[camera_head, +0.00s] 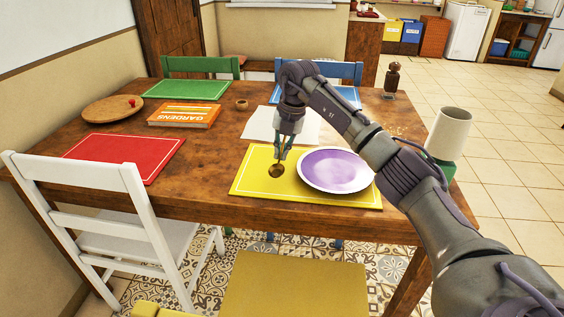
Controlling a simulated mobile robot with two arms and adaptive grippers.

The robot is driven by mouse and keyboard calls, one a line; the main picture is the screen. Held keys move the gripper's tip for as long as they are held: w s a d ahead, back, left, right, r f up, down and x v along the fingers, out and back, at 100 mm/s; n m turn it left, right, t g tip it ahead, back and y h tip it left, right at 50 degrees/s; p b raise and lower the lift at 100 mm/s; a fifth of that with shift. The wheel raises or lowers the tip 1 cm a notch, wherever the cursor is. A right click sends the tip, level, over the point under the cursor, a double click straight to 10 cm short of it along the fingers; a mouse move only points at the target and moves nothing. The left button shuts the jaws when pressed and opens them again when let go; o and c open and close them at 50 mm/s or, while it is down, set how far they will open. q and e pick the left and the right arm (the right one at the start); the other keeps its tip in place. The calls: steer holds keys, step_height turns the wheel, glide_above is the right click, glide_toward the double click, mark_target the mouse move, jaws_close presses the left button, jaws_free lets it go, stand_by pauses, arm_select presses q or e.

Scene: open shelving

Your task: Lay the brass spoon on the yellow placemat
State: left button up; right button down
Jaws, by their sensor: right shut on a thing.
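The yellow placemat (255,188) lies at the near edge of the wooden table. A purple plate with a white rim (336,170) sits on its right part. My right gripper (280,156) points down over the left part of the placemat, left of the plate. It is shut on the brass spoon (277,171), whose round bowl shows just below the fingertips. The spoon's handle is mostly hidden by the fingers. I cannot tell whether the bowl touches the placemat. My left gripper is not in view.
The wooden table (205,178) also bears a red placemat (125,156), an orange book (184,115), a white sheet (262,124), a green placemat (187,90) and a round wooden board (112,109). A white chair (140,205) stands at the left, a yellow seat (290,285) in front.

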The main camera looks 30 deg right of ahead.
steer(key=x, duration=0.3)
steer(key=shift+s+d+f, duration=0.25)
steer(key=shift+f, duration=0.05)
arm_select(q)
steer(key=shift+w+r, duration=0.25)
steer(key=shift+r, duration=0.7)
arm_select(e)
steer(key=shift+f, duration=0.1)
steer(key=c, duration=1.3)
jaws_free()
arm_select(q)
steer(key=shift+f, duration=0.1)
arm_select(e)
steer(key=shift+r, duration=0.35)
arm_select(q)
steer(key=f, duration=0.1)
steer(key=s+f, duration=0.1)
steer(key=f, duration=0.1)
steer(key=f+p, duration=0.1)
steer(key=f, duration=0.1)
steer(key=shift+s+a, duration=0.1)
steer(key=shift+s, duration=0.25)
arm_select(e)
steer(key=v, duration=1.1)
steer(key=shift+r, duration=0.3)
